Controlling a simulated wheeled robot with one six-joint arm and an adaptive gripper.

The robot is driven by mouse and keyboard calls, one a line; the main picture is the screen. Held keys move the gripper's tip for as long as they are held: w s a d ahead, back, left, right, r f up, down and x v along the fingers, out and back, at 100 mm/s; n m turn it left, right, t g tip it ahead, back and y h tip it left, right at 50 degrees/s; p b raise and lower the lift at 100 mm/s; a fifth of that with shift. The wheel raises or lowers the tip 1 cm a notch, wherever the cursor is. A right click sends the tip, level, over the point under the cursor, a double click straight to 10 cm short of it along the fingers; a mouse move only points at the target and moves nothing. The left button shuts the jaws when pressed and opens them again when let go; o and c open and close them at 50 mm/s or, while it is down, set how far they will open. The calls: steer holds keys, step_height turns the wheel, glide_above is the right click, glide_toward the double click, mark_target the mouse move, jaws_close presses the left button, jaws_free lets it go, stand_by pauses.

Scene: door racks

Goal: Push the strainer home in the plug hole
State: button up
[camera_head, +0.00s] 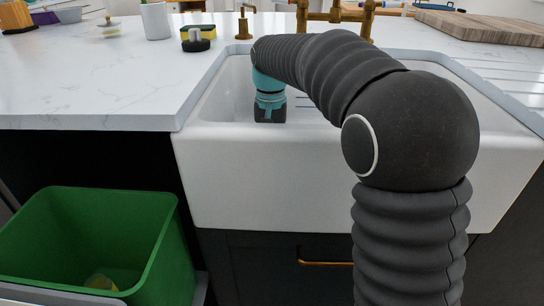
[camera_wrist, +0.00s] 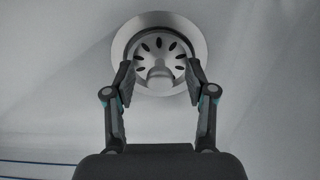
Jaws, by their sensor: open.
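The strainer (camera_wrist: 166,48) is a round metal basket piece with dark slots and a central knob, seen from above in the wrist view. It lies within the pale ring of the plug hole (camera_wrist: 203,40) in the sink floor; I cannot tell how deep it sits. My gripper (camera_wrist: 160,75) is open, with one finger on each side of the knob in the picture. Whether the fingers touch the strainer is unclear. In the head view my gripper's teal and black wrist part (camera_head: 270,100) reaches down into the white sink (camera_head: 320,170), and the front wall hides the fingers and strainer.
Brass taps (camera_head: 335,14) stand behind the sink. A dish brush or scrubber (camera_head: 196,40) and a yellow sponge (camera_head: 200,30) are on the left counter. A wooden board (camera_head: 485,26) lies right. A green bin (camera_head: 160,245) stands below left. Blue wires (camera_wrist: 35,163) cross the wrist view's lower left.

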jaws_close()
steer(key=shift+r, duration=0.1)
steer(key=shift+r, duration=0.45)
steer(key=r, duration=0.2)
steer(key=d+r, duration=0.1)
steer(key=shift+w+r, duration=0.1)
steer(key=shift+r, duration=0.25)
steer(key=w+d+r+p, duration=0.1)
steer(key=w+d+r, duration=0.1)
steer(key=d+r, duration=0.6)
steer(key=shift+n, duration=0.7)
steer(key=a+f, duration=0.1)
steer(key=a, duration=0.2)
steer(key=s+a+f+b, duration=0.1)
steer(key=a, duration=0.1)
steer(key=s+a+f, duration=0.1)
steer(key=a+f, duration=0.1)
steer(key=a, duration=0.1)
steer(key=shift+s+a, duration=0.15)
steer(key=shift+a, duration=0.2)
steer(key=shift+a+m, duration=0.3)
steer(key=shift+d+m, duration=0.15)
steer(key=shift+m, duration=0.25)
